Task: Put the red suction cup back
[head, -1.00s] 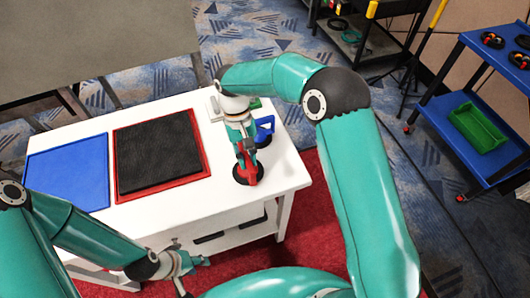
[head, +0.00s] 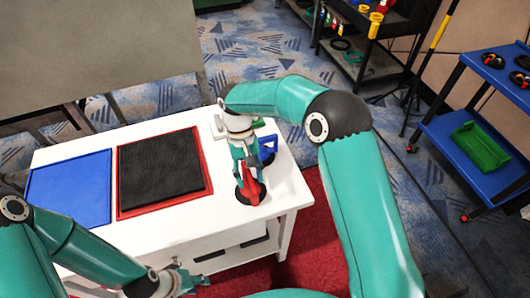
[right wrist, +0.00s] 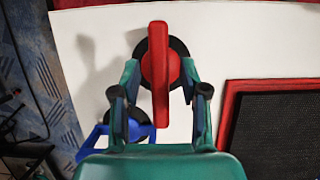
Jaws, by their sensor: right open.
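The red suction cup (head: 250,186), with a black round pad and a red handle, is on the right part of the white table. In the right wrist view, the red suction cup (right wrist: 160,72) has its handle between the two fingers of my right gripper (right wrist: 159,72), with gaps at both sides. My right gripper (head: 245,168) is open around the handle in the head view and partly hides it. My left gripper (head: 190,280) is low at the front of the table, away from the cup; its jaws are too unclear to judge.
A blue suction cup (head: 268,150) stands just behind the red one. On the white table (head: 222,217) lie a blue mat (head: 68,190) and a black pad (head: 158,163) in a red tray.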

